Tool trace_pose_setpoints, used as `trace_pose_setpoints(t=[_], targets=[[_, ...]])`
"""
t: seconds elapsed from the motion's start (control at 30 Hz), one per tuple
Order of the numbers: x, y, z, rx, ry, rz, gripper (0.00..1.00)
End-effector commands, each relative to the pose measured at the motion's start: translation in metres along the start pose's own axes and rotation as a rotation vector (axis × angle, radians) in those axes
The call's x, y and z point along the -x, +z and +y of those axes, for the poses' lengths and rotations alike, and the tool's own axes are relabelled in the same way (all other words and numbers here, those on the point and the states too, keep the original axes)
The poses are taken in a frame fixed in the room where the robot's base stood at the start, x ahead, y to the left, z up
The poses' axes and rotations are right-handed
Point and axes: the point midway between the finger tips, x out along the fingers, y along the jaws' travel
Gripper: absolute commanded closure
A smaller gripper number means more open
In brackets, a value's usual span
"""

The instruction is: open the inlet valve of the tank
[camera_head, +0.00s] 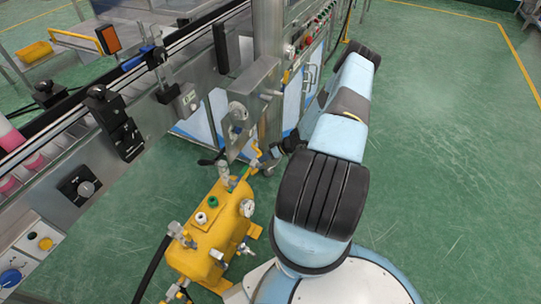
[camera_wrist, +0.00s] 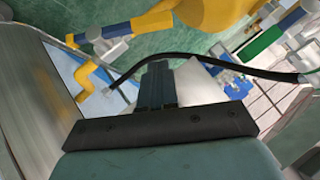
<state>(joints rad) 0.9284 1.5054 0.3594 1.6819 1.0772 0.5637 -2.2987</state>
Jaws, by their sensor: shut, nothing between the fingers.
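The yellow tank (camera_head: 205,245) stands on the floor below the machine, with several fittings and valves on it. A yellow lever (camera_head: 258,155) shows above its far end, close to the tips of my gripper (camera_head: 273,153). In the wrist view a bent yellow lever (camera_wrist: 86,80) is left of my gripper (camera_wrist: 157,72), apart from it. My fingers are closed together and empty. The tank's yellow body (camera_wrist: 210,12) shows at the top of the wrist view. I cannot tell which valve is the inlet valve.
The steel machine frame (camera_head: 150,105) runs along the left, with a metal box (camera_head: 250,100) beside my arm. A black hose (camera_wrist: 205,60) crosses behind my fingers in the wrist view; another black hose (camera_head: 150,272) is left of the tank. The green floor (camera_head: 450,130) at right is clear.

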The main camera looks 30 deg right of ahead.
Motion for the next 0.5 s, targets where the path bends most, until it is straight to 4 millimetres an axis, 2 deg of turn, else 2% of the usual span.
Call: trace_pose_setpoints(t=[0.1, 0.2, 0.5], targets=[[-0.02, 0.003, 0.0, -0.001, -0.001, -0.001, 1.0], [-0.029, 0.014, 0.0, -0.002, -0.001, -0.001, 1.0], [-0.043, 0.027, 0.0, 0.001, 0.001, 0.001, 1.0]])
